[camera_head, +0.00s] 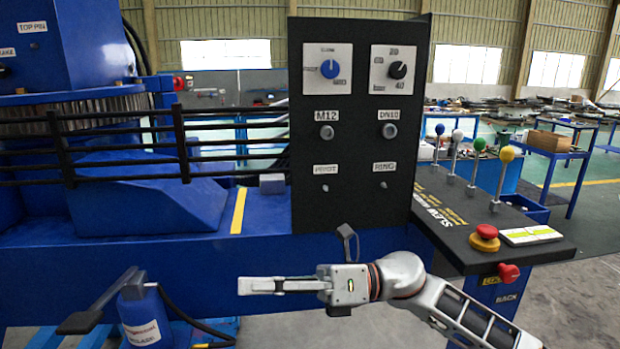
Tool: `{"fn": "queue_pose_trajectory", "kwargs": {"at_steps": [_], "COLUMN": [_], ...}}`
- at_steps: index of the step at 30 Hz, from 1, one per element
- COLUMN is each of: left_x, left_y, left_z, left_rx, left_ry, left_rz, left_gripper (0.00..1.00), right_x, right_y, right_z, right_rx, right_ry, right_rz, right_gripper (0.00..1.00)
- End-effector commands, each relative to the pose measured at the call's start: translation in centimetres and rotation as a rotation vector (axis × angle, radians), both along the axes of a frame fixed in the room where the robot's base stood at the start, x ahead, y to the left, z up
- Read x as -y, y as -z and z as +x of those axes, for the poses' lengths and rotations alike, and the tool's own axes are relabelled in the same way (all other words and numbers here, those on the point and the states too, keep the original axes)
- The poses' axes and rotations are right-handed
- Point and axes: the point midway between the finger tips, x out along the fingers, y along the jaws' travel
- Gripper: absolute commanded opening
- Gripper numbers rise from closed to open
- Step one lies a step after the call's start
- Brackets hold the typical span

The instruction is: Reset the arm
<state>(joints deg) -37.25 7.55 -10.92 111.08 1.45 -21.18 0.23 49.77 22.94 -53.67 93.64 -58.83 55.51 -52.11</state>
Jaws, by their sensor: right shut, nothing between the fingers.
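My right gripper (262,286) is shut and empty. It points left in front of the blue base of the stand, below the black control panel (352,185). Its arm comes in from the lower right, passing under the lever console (480,225). A gap of bare blue face shows around the fingers, and I cannot tell how far the gripper is from it. My left gripper is not in view.
A blue canister with a pedal-like lever (140,318) stands at the lower left. Black rails (180,145) cross the left. The console carries several ball-topped levers and a red mushroom button (485,235). Grey floor (585,300) is clear at the right.

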Motion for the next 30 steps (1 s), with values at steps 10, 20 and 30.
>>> {"fn": "queue_pose_trajectory", "kwargs": {"at_steps": [10, 20, 30], "left_x": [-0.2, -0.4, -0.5], "left_y": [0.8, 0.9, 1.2], "left_z": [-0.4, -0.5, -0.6], "left_rx": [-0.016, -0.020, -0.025], "left_ry": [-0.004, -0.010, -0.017], "left_rz": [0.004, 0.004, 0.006], "left_gripper": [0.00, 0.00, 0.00], "right_x": [3.7, 12.9, 24.3], "right_y": [4.5, 18.3, 38.2], "right_z": [4.4, 6.8, -2.1], "right_rx": [-0.697, -1.394, -2.072], "right_ry": [0.274, 0.590, 0.979], "right_rz": [0.367, 0.667, 0.962], "right_gripper": [0.00, 0.00, 0.00]}}
